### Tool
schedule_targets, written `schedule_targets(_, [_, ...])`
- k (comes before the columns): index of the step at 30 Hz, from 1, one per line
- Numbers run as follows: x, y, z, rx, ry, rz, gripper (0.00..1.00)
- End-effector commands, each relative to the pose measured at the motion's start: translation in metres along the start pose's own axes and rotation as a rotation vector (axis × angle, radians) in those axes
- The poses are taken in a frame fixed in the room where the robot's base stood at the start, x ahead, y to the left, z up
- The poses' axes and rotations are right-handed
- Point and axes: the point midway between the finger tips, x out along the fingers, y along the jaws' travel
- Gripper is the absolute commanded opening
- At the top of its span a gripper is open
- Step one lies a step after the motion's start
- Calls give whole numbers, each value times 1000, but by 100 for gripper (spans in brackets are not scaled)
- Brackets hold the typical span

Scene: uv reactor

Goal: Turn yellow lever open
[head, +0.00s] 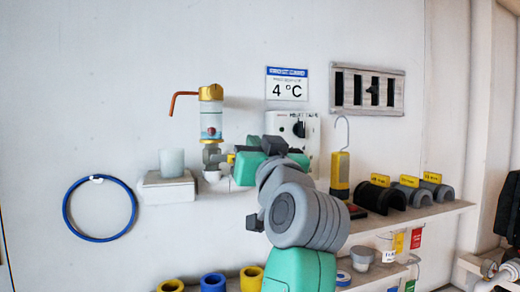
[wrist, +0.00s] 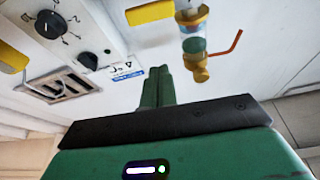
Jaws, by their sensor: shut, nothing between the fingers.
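The yellow lever (wrist: 150,12) shows at the top edge of the wrist view, next to the yellow and grey fitting of the glass reactor (wrist: 192,45). The wrist picture is turned over, so the reactor's brass cap and copper tube point down. In the head view the reactor (head: 211,125) is on the wall, and a small yellow part beside my gripper looks like the lever (head: 230,158). My gripper (wrist: 158,72) has its green fingers together, with nothing between them. In the wrist view the tips appear apart from the lever. My arm hides part of this area in the head view.
A dial box (head: 295,132) is on the wall right of the reactor. A yellow hanging lamp (head: 340,172) and black half-pipes (head: 380,195) are at the right shelf. A white cup (head: 172,162) is on a small ledge at left. A blue ring (head: 67,216) hangs further left.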

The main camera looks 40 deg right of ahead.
Motion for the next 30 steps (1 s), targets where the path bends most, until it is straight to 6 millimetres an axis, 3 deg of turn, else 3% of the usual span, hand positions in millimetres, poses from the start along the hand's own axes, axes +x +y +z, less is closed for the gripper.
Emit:
schedule_targets(8, [63,0,-5,1,-3,0,0])
schedule_targets(11, [56,0,17,1,-3,1,0])
schedule_targets(16, [49,0,33,1,-1,0,0])
schedule_targets(30, [47,-1,38,4,0,0,0])
